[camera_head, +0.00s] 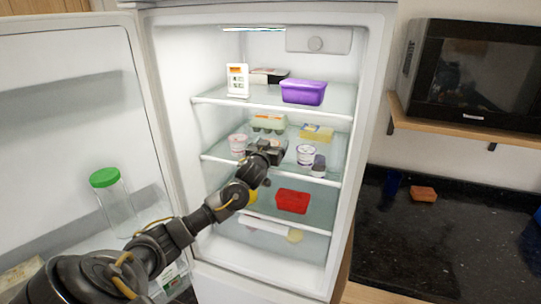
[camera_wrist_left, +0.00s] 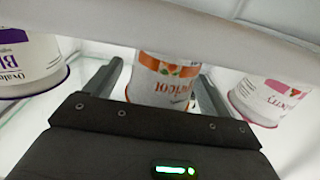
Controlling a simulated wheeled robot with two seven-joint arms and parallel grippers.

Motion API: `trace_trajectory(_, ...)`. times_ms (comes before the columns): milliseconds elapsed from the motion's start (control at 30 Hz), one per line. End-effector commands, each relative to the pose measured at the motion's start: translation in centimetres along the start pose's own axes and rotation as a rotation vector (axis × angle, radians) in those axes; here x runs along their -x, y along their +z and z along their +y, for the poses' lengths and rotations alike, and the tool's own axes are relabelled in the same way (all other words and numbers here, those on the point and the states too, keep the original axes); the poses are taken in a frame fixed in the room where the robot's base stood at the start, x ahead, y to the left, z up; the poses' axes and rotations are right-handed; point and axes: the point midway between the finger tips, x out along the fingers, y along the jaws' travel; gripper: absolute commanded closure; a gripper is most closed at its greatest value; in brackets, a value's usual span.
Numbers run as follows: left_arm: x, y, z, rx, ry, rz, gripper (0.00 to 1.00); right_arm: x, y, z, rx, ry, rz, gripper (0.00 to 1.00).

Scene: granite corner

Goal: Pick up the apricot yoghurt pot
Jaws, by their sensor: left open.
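The apricot yoghurt pot (camera_wrist_left: 165,82) is white with an orange band and shows in the middle of the left wrist view. Its lettering is partly readable, and a pale bar hides part of it. My left gripper (camera_head: 264,152) is open inside the fridge at the middle shelf. In the left wrist view its two fingers stand on either side of the apricot pot, with a gap visible at the left finger. Whether the right finger touches the pot, I cannot tell. In the head view the gripper hides the apricot pot. My right gripper is not in view.
A purple-marked pot (camera_wrist_left: 30,60) and a pink-marked pot (camera_wrist_left: 268,98) flank the apricot pot. The middle shelf also holds an egg box (camera_head: 268,122) and a yellow pack (camera_head: 317,132). A purple tub (camera_head: 303,92) stands above, a red tub (camera_head: 292,201) below. The fridge door (camera_head: 75,110) is open.

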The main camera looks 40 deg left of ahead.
Motion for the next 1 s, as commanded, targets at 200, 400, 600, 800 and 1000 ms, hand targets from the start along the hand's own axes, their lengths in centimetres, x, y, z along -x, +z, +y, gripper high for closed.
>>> trace_trajectory(200,-1.15,-0.01,0.03,0.001,0.001,-0.001,0.17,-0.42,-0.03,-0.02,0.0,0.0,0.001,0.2)
trace_trajectory(400,-1.11,-0.02,0.04,0.0,0.001,-0.001,0.24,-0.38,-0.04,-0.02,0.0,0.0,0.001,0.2)
trace_trajectory(600,-1.1,0.0,0.04,0.0,0.001,-0.001,0.5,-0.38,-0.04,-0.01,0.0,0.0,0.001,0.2)
trace_trajectory(800,-1.09,-0.02,0.03,0.0,0.001,-0.001,0.66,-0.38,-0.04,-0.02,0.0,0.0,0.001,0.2)
trace_trajectory(1000,-1.09,-0.17,0.04,0.0,0.001,-0.001,0.66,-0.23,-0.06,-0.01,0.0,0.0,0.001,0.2)
